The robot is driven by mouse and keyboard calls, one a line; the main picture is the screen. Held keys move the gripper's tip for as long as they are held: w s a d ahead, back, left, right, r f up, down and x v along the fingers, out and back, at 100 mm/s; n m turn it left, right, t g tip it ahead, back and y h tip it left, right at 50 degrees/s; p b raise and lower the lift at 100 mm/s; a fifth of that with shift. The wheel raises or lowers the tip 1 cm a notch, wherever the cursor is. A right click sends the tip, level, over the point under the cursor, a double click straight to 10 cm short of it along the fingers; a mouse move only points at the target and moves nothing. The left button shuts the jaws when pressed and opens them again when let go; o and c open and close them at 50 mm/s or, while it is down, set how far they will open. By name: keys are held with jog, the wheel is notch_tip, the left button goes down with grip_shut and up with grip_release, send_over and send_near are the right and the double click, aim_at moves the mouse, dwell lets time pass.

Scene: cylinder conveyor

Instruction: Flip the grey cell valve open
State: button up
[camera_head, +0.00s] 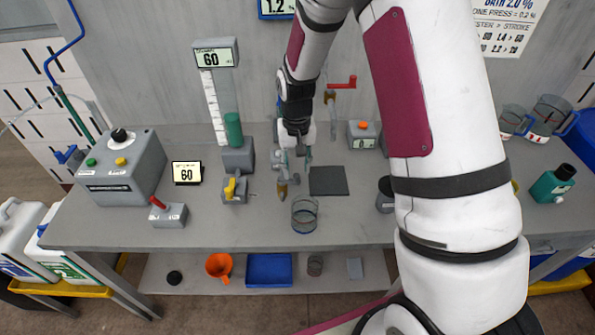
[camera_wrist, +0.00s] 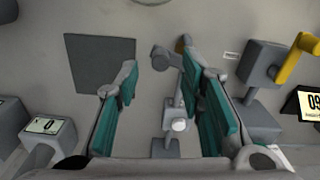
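The grey valve, which I take to be the cell valve, stands beside the dark square plate. It is partly hidden by my gripper in the head view, where its brass-coloured spout (camera_head: 282,190) shows. In the wrist view its grey lever (camera_wrist: 166,57) lies crosswise between my fingertips, near the spout. My gripper (camera_head: 294,158) points down over this spot. In the wrist view its teal-padded fingers (camera_wrist: 160,72) are spread apart with the lever in the gap. I cannot tell whether either finger touches it.
The dark plate (camera_head: 328,181) lies right of the valve, and a glass beaker (camera_head: 304,214) stands in front. A small grey box (camera_head: 362,135) stands behind.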

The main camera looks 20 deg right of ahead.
jog(key=shift+f, duration=1.3)
grip_shut()
jog(key=n, duration=0.2)
jog(key=w+n, duration=0.1)
jog(key=shift+w+d+n+b, duration=0.1)
jog(key=shift+d+n+b, duration=0.2)
jog(key=shift+b, duration=0.1)
grip_release()
jog(key=shift+r, duration=0.15)
